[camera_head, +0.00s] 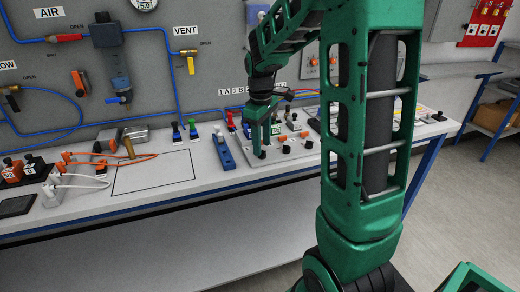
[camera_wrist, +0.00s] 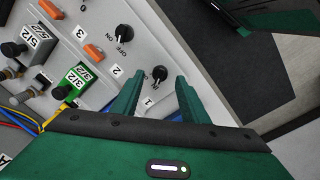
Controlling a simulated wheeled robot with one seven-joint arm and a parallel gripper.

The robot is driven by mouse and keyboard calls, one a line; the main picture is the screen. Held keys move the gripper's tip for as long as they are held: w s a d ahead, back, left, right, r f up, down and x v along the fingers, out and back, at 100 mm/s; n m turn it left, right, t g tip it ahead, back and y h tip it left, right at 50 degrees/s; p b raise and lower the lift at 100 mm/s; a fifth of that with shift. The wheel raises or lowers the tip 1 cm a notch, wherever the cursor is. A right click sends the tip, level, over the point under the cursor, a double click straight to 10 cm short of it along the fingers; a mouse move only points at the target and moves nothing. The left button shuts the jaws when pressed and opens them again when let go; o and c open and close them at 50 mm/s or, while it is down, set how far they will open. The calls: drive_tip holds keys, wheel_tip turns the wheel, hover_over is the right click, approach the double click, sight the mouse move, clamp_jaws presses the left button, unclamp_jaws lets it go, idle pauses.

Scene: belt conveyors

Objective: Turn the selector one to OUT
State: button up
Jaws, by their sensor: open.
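Selector one is a black round knob (camera_wrist: 160,73) on the light grey panel (camera_head: 245,158), beside the printed number 1 in the wrist view. Small lettering by it is too small to read surely, and its setting is unclear. My gripper (camera_wrist: 160,76) is open, with its two green fingertips on either side of this knob in the picture. I cannot tell whether they touch it. In the head view my gripper (camera_head: 262,153) points down at the panel's left part and hides the knob there.
A second black knob (camera_wrist: 125,32), marked ON and OFF, is close by. Orange parts (camera_wrist: 94,50) and green and grey valve blocks (camera_wrist: 76,78) stand on the panel. A blue part (camera_head: 223,152) lies left of the panel. A black-outlined area (camera_head: 153,172) on the bench is bare.

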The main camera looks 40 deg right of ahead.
drive_tip(key=shift+f, duration=1.3)
drive_tip(key=shift+c, duration=0.3)
clamp_jaws()
